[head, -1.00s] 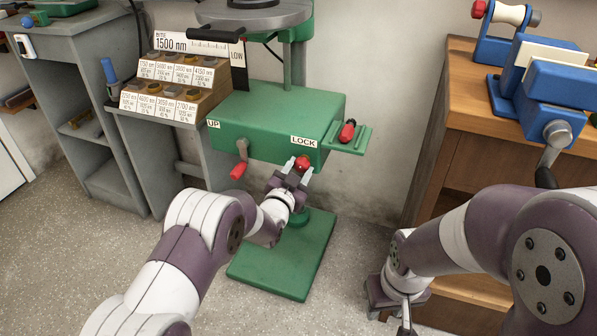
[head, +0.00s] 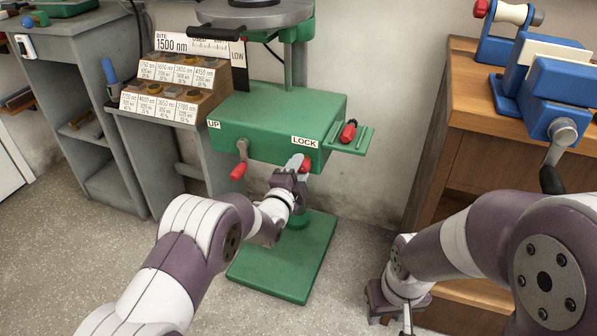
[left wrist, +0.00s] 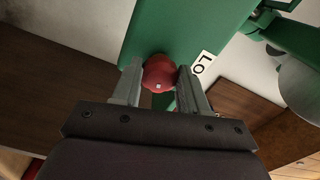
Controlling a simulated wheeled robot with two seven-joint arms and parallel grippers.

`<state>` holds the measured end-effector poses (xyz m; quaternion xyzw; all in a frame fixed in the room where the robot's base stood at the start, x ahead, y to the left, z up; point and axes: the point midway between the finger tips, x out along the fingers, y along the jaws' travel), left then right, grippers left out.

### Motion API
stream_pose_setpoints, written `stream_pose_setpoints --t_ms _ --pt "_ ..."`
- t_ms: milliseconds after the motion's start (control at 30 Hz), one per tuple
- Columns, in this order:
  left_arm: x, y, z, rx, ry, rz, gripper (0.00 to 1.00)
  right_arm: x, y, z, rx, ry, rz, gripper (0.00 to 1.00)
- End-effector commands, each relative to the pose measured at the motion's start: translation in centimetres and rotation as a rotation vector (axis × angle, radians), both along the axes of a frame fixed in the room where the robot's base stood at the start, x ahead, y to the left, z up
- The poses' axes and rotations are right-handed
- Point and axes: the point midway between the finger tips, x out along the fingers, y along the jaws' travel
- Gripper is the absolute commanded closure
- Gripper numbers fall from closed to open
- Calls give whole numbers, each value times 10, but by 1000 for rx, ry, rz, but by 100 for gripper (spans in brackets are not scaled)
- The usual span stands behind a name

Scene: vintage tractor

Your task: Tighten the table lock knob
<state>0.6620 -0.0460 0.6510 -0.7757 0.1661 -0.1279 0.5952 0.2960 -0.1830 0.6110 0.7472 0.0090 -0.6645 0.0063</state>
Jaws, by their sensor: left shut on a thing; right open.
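The red table lock knob (head: 305,166) sits on the front of the green drill-press table (head: 262,120), under the LOCK label (head: 304,142). My left gripper (head: 296,168) is shut on the knob. In the left wrist view the red knob (left wrist: 159,73) lies between the two grey fingers, with the gripper (left wrist: 162,84) tilted against the LOCK label, which is partly hidden. My right gripper (head: 400,300) is open and empty, low beside the wooden bench; its fingers show only partly.
A red-handled crank (head: 239,168) hangs under the UP label, left of the knob. A small green shelf (head: 350,138) holds a red-handled item. A wooden bench (head: 465,140) with a blue vise (head: 550,95) stands at right. Open floor lies in front.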

Motion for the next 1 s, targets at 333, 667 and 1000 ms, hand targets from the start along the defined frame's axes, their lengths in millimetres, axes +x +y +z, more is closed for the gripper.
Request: stream_pose_setpoints --t_ms 333,667,1000 --pt "-1 0 -3 184 -77 -2 87 0 0 -4 0 0 0 57" --pt "-1 0 -3 247 -103 -3 87 0 0 -4 0 0 0 57" --pt "-2 0 -4 250 -102 -3 87 0 0 -4 0 0 0 57"
